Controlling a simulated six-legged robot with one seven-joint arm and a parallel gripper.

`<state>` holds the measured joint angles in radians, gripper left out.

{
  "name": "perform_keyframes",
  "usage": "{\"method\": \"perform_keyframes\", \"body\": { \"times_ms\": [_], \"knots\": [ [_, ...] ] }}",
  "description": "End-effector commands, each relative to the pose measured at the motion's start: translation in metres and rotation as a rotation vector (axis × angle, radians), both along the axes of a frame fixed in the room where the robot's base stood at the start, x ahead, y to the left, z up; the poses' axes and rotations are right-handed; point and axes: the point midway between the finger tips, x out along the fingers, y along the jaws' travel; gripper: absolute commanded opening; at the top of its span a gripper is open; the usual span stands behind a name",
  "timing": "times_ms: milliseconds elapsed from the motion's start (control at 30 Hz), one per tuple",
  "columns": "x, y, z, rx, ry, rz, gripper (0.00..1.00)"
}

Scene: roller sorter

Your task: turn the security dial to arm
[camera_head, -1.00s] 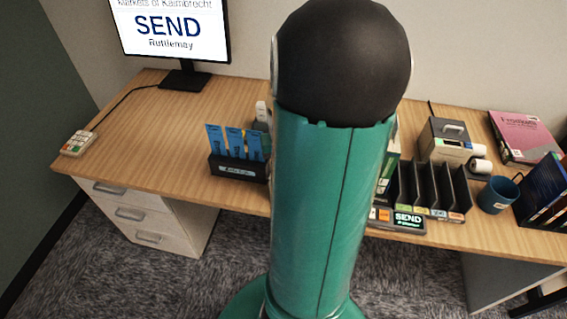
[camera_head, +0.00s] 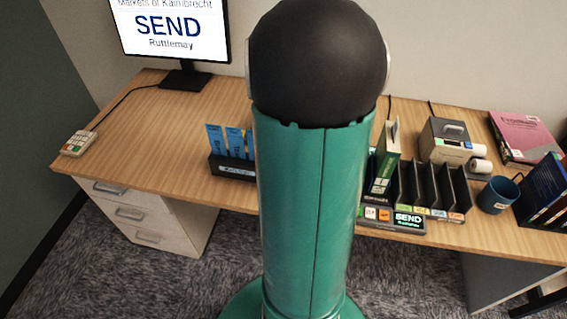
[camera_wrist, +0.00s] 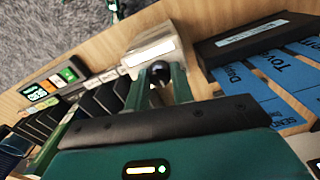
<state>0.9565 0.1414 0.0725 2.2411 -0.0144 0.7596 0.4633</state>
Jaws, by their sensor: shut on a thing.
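In the wrist view, a dark round knob (camera_wrist: 160,70), which looks like the security dial, sits on a pale grey box with a white label (camera_wrist: 153,51). My gripper (camera_wrist: 161,79) is shut on this knob, with one green finger on each side of it. The dial's markings and the way it points cannot be read. In the head view my own arm hides the gripper, the dial and the box.
Blue cards stand in a black holder (camera_head: 236,168) left of my arm. A sorter with dark slots (camera_head: 432,188) and a SEND display (camera_head: 408,219) stands to the right. A monitor (camera_head: 170,30) and a keypad (camera_head: 79,143) are at the left. Bare desk (camera_head: 150,130) lies between.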

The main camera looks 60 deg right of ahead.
Motion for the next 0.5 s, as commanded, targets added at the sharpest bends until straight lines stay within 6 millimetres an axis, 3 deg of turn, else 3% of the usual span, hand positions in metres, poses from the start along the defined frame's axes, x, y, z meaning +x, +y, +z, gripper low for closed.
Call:
{"method": "perform_keyframes", "body": {
  "times_ms": [333,367,433,500],
  "knots": [
    [0.0007,-0.0011,0.0005,-0.003,-0.003,-0.002,0.01],
    [0.0007,-0.0011,0.0005,-0.003,-0.003,-0.002,0.28],
    [0.0007,-0.0011,0.0004,-0.003,-0.002,-0.002,0.42],
    [0.0005,-0.0008,0.0003,-0.003,-0.002,-0.002,0.46]
  ]
}}
